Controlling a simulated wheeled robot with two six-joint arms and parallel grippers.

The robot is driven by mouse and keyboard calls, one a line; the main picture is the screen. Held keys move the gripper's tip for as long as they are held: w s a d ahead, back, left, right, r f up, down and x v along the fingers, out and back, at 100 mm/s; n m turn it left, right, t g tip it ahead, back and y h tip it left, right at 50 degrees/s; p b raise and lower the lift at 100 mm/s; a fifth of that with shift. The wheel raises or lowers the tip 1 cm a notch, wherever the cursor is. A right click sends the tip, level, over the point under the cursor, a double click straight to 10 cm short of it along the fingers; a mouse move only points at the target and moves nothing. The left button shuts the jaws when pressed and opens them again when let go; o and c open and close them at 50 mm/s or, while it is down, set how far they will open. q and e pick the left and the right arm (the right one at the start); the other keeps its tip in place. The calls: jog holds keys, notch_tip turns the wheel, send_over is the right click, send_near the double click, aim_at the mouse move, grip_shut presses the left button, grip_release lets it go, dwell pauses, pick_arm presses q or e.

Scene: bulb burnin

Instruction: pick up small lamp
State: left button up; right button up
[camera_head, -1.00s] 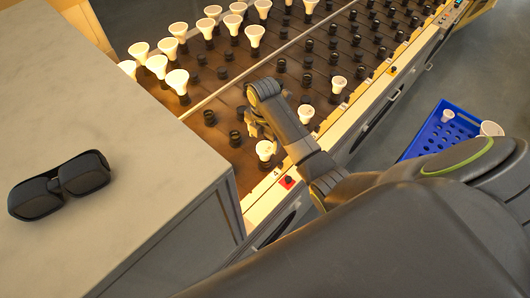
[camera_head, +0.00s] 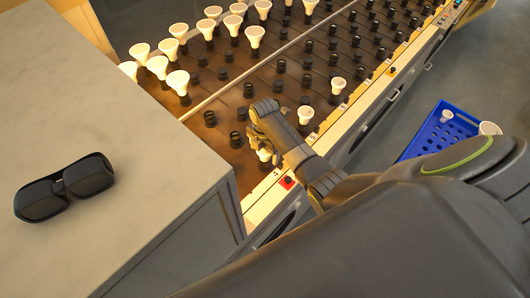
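My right gripper (camera_head: 258,138) reaches over the near edge of the brown socket board (camera_head: 222,142). It is right at a small white lamp (camera_head: 265,155) that stands in the front row and is partly hidden behind it. I cannot tell whether the fingers are open or shut, or whether they touch the lamp. Two more small white lamps stand farther along the front, one just right of the gripper (camera_head: 305,115) and one beyond it (camera_head: 338,85). My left gripper is not in view.
Taller white lamps (camera_head: 178,80) stand in rows at the board's far left, with several empty black sockets (camera_head: 236,139) between. A rail (camera_head: 240,85) crosses the board. A grey counter (camera_head: 120,220) with sunglasses (camera_head: 65,187) is at left. A blue crate (camera_head: 432,135) holds lamps at right.

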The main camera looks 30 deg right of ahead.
jog(key=c, duration=1)
